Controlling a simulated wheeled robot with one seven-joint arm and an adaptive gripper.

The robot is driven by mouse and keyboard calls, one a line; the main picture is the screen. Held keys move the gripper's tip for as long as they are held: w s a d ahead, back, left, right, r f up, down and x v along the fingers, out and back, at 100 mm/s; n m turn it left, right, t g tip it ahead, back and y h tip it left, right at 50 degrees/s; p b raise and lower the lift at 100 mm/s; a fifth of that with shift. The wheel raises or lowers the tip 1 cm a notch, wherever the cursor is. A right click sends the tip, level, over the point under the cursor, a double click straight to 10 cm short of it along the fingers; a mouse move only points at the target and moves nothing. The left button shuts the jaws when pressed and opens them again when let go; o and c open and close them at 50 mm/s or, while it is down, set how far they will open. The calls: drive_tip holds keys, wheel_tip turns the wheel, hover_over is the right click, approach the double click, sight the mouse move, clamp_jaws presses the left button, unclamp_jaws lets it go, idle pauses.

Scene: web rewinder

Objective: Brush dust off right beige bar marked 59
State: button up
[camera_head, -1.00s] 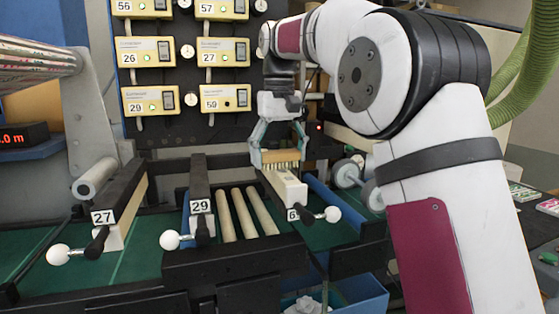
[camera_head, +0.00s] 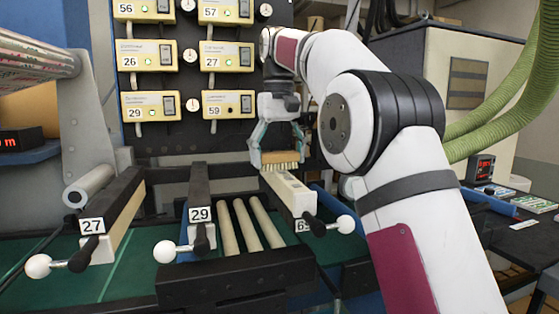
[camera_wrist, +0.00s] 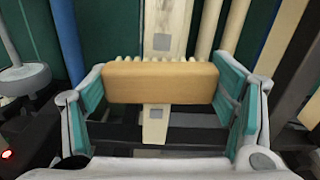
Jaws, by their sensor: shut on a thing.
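My gripper (camera_head: 278,148) is shut on a brush (camera_head: 280,158), a light wooden block with pale bristles pointing down. In the wrist view, the brush (camera_wrist: 160,83) lies crosswise between the teal fingers. It is over the right beige bar (camera_head: 291,194), near that bar's far part. I cannot tell whether the bristles touch it. The bar's label (camera_head: 301,226) is partly hidden by a black handle, so its number is unclear. In the wrist view, the bar (camera_wrist: 170,18) runs under the brush and shows grey square patches (camera_wrist: 161,42), one on each side of the brush.
Bar 29 (camera_head: 200,182) and several beige rollers (camera_head: 248,228) lie left of the right bar. Bar 27 (camera_head: 127,208) is farther left. A white ball knob (camera_head: 345,224) sticks out at the right bar's front. A switch panel (camera_head: 190,80) stands behind.

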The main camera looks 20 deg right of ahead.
sight(288, 179)
drive_tip(key=shift+w+f+b, duration=0.2)
drive_tip(key=shift+w+b, duration=0.35)
drive_tip(key=shift+w, duration=0.9)
drive_tip(key=shift+s+r, duration=0.1)
drive_tip(key=shift+r, duration=0.05)
drive_tip(key=shift+s+r+p, duration=0.2)
drive_tip(key=shift+s+p, duration=1)
drive_tip(key=shift+s, duration=0.05)
drive_tip(key=shift+s+f+p, duration=0.2)
drive_tip(key=shift+s+p, duration=1.65)
drive_tip(key=shift+p, duration=0.05)
drive_tip(key=shift+s+p, duration=0.8)
drive_tip(key=shift+s, duration=0.05)
drive_tip(key=shift+o, duration=0.2)
drive_tip(key=shift+s+f+p, duration=0.3)
drive_tip(key=shift+s+p, duration=0.35)
drive_tip(key=shift+s, duration=0.05)
drive_tip(key=shift+c, duration=0.6)
